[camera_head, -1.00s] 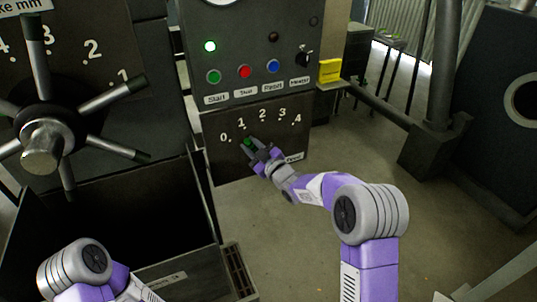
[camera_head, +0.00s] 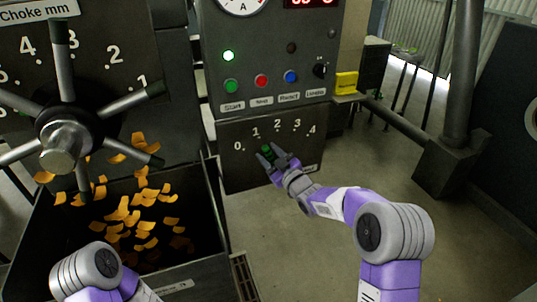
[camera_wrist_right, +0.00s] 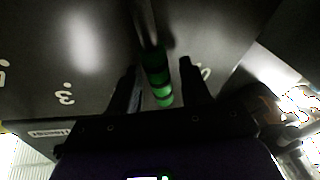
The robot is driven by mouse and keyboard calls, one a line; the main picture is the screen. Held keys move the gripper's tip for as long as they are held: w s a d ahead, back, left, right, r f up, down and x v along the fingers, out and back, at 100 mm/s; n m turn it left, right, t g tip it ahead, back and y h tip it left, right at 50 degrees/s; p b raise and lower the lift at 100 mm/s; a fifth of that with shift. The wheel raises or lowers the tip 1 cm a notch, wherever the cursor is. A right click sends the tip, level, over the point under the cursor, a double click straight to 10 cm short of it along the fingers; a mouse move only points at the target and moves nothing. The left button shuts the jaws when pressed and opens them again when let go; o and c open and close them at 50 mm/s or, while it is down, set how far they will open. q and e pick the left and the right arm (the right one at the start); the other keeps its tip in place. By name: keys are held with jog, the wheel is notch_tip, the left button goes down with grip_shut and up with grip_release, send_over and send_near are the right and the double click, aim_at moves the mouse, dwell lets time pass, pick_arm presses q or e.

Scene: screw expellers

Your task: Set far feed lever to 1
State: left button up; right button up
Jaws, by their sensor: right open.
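The feed lever has a green-banded tip (camera_head: 266,150), in front of the lower panel with the 0 to 4 scale (camera_head: 276,130). In the head view the tip shows below the 1 mark; its exact setting is hard to tell. My right gripper (camera_head: 272,153) is at the lever with its fingers apart. In the right wrist view the green tip (camera_wrist_right: 158,78) lies between the two dark fingers of my right gripper (camera_wrist_right: 163,82), with a gap visible on the right side. The lever's pivot is hidden. My left gripper is out of view.
A choke handwheel (camera_head: 65,140) with several spokes stands at the left. Below it is a dark bin (camera_head: 215,262) with orange flakes (camera_head: 125,215).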

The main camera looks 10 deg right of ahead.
jog(key=v, duration=0.7)
jog(key=shift+p, duration=0.3)
jog(key=s+f+m+g+h+p, duration=0.15)
jog(key=s+f+m+g, duration=0.3)
jog(key=f, duration=0.75)
jog(key=s+f+m+g+h, duration=0.3)
jog(key=s+f, duration=0.2)
jog(key=f, duration=0.7)
jog(key=s+a+f+m+g, duration=0.1)
jog(key=s+f+g, duration=0.2)
jog(key=s, duration=0.5)
jog(key=s+a+f+m+g+p, duration=0.1)
jog(key=s+a+f+m+g, duration=0.1)
jog(key=s+f, duration=0.3)
jog(key=s+a+f+m+g, duration=0.1)
jog(key=s+f+g, duration=0.3)
jog(key=s, duration=0.7)
jog(key=shift+s+a+m+p, duration=0.35)
jog(key=shift+a+p, duration=0.05)
jog(key=shift+a, duration=0.1)
jog(key=shift+y, duration=0.25)
